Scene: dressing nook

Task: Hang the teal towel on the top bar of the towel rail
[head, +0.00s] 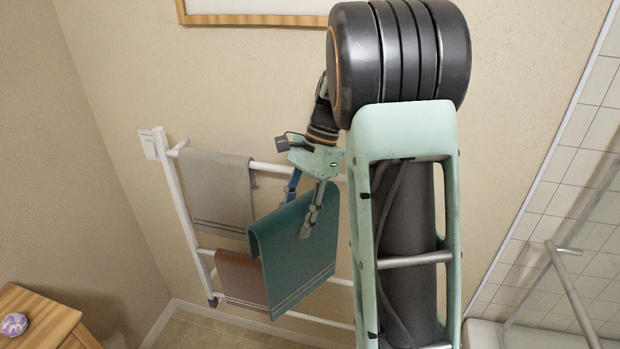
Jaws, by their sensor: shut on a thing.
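The teal towel (301,258) is held in the head view in front of the towel rail, folded over at its upper edge, with pale stripes near its lower edge. My gripper (301,210) is shut on its upper part. The white towel rail (182,212) is mounted on the wall. Its top bar (268,168) runs behind my gripper, and the towel's fold appears lower than this bar in the picture. My arm hides the rail's right part. I cannot tell whether the towel touches the rail.
A beige towel (222,190) hangs on the top bar at the left. A brown towel (240,278) hangs on a lower bar, partly behind the teal one. A wooden stool (35,318) with a purple-white object (13,324) stands lower left. A metal bar (572,295) is at the right.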

